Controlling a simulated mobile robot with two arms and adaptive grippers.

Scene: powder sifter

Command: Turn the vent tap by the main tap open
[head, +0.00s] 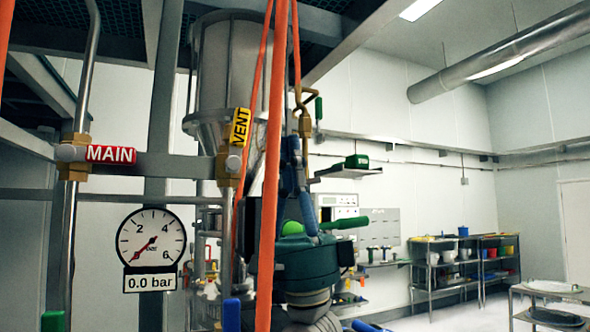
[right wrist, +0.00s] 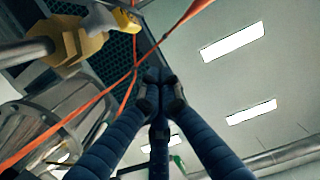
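The vent tap (head: 238,130) is a brass valve with a yellow VENT handle, which points up and leans slightly right. The main tap (head: 110,154) to its left has a red MAIN handle lying level, across its upright pipe. My right gripper (head: 292,148) points up to the right of the vent tap, apart from it and partly hidden by an orange cable. In the right wrist view its blue fingers (right wrist: 160,88) come together at the tips with nothing seen between them. The vent tap's yellow handle (right wrist: 122,18) shows there at the upper left. My left gripper is out of view.
Orange cables (head: 273,150) hang between the vent tap and my right gripper. A gauge (head: 151,237) below the main tap reads 0.0 bar. A metal hopper (head: 224,60) stands behind the taps. Shelves (head: 463,262) stand far right, with open room before them.

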